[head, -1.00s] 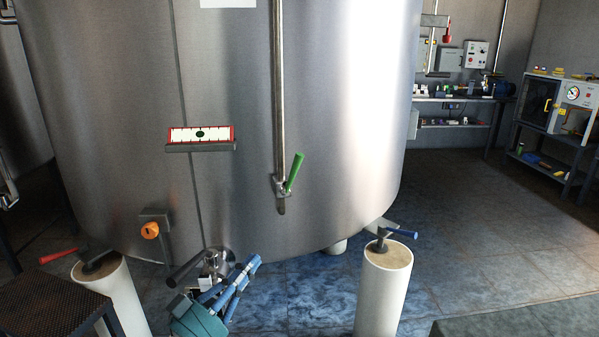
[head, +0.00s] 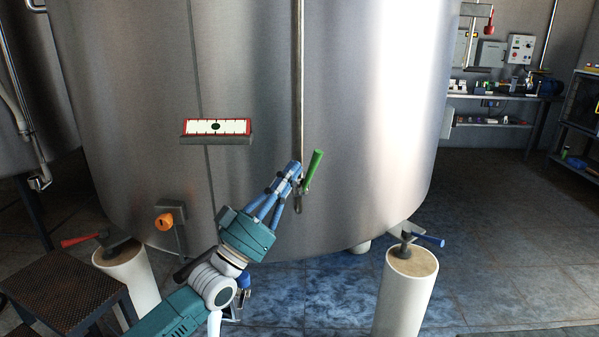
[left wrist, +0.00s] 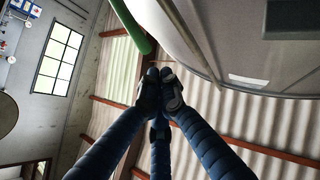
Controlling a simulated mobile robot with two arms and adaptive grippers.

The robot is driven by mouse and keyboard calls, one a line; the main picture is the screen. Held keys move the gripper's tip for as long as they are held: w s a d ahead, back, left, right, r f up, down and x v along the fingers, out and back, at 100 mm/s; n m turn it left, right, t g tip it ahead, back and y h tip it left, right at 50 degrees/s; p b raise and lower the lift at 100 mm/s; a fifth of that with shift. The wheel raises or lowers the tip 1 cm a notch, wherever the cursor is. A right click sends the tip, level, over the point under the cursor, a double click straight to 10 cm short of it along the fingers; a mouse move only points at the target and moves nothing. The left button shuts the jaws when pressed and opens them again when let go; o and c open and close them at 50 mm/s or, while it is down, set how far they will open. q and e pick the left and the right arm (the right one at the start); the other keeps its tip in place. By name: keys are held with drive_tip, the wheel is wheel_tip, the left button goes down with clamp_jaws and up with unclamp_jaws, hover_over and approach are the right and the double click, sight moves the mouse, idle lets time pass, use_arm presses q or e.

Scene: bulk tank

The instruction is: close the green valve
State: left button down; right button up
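The green valve handle (head: 313,170) sits at the lower end of a thin vertical pipe (head: 299,90) on the front of the steel tank. It points up and leans slightly right. My left gripper (head: 292,168) is just left of the handle, its blue fingers drawn together at the tips. In the left wrist view the fingertips (left wrist: 158,78) meet with no held object clearly visible. The green handle (left wrist: 131,25) passes above and left of them there. I cannot tell whether the fingers touch the valve. My right gripper is not in view.
The large steel tank (head: 350,100) fills the middle. An orange knob (head: 164,222) is low on the left. A dark step (head: 65,285) stands front left. Floor on the right is open.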

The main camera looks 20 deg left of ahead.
sight(313, 167)
use_arm(q)
drive_tip(key=shift+w+d+f, duration=0.15)
drive_tip(key=shift+w, duration=0.35)
drive_tip(key=shift+w+d+f, duration=0.15)
drive_tip(key=shift+w+d, duration=0.05)
drive_tip(key=shift+w, duration=0.3)
drive_tip(key=shift+w+d+f, duration=0.15)
drive_tip(key=shift+w, duration=0.35)
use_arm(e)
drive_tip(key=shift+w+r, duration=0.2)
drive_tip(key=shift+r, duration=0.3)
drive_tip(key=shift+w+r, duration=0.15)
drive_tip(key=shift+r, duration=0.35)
use_arm(q)
drive_tip(key=shift+r, duration=0.1)
